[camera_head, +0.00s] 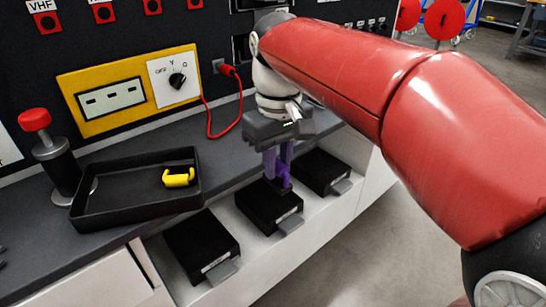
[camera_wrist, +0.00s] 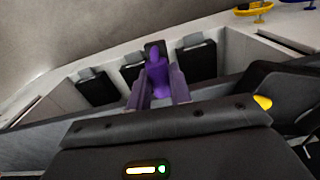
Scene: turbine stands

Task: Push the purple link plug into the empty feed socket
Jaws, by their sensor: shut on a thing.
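The purple link plug (camera_head: 284,175) is held upright between the fingers of my gripper (camera_head: 278,160), over the middle of three black boxes on the low white ledge. In the wrist view the plug (camera_wrist: 157,76) stands between both fingers of my gripper (camera_wrist: 158,88), with the middle black box (camera_wrist: 133,70) behind it. The gripper is shut on the plug. I cannot tell whether the plug's lower end touches the box. No opening that is clearly the empty feed socket can be made out.
A black tray (camera_head: 92,212) with a yellow piece (camera_head: 179,177) stands on the grey bench left of my gripper. A red-topped post (camera_head: 35,120) is beside it. A red cable (camera_head: 210,121) hangs from the dark panel near my wrist. Open floor (camera_head: 350,230) lies right of the ledge.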

